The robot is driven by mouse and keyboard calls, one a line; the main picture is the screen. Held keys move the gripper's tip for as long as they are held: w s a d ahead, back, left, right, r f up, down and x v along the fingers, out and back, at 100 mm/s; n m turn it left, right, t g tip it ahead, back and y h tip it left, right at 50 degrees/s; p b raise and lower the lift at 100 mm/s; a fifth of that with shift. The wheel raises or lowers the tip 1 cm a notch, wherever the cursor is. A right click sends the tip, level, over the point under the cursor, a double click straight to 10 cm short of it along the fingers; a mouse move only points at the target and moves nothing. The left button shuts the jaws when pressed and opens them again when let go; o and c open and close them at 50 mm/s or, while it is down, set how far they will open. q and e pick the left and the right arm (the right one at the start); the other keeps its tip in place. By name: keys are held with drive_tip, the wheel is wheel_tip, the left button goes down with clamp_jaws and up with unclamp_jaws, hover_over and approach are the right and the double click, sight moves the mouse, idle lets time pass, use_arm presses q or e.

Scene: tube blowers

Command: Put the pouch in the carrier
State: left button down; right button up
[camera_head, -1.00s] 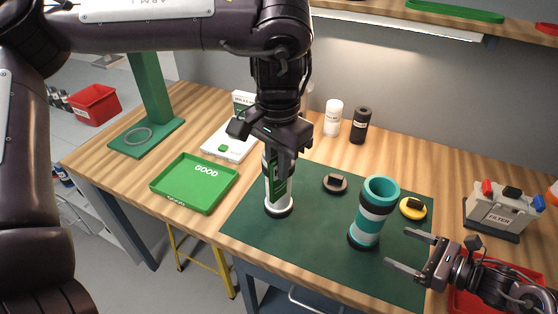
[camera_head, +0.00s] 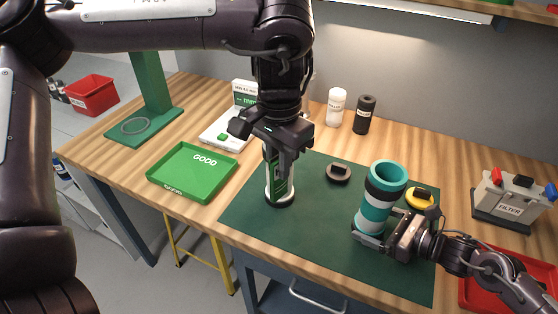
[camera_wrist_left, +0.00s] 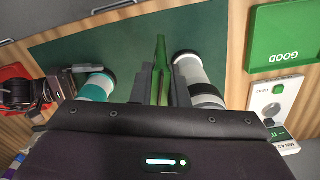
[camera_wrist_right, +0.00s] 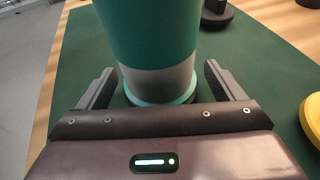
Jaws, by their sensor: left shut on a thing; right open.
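My left gripper (camera_head: 279,168) is shut on a narrow green pouch (camera_wrist_left: 163,65), pointing down over the green mat. A white and grey cylinder with dark bands (camera_wrist_left: 200,78) stands close beside the pouch; in the head view my gripper and the pouch partly hide it. A teal tubular carrier (camera_head: 380,195) with a white band and a dark band stands upright on the mat, its top open. My right gripper (camera_wrist_right: 160,66) is open, its fingers on either side of the carrier's lower part. I cannot tell whether they touch it.
A dark round cap (camera_head: 338,173) and a yellow cap (camera_head: 420,197) lie on the mat (camera_head: 320,240). A green GOOD tray (camera_head: 190,192) is at the left, a FILTER box (camera_head: 508,205) and a red tray (camera_head: 475,292) at the right. A white and a black bottle (camera_head: 363,115) stand behind.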

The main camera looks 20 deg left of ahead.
drive_tip(key=c, duration=1)
idle(0.7)
use_arm(q)
drive_tip(key=w+d+r+m, duration=0.5)
drive_tip(key=d+m, duration=0.2)
drive_tip(key=d, duration=0.2)
drive_tip(key=w+d+r+m, duration=0.4)
drive_tip(key=d+m, duration=0.3)
drive_tip(key=d, duration=0.3)
drive_tip(key=shift+w+r+m, duration=0.3)
drive_tip(key=shift+w+r, duration=0.05)
drive_tip(key=shift+w, duration=0.4)
drive_tip(key=shift+d, duration=0.1)
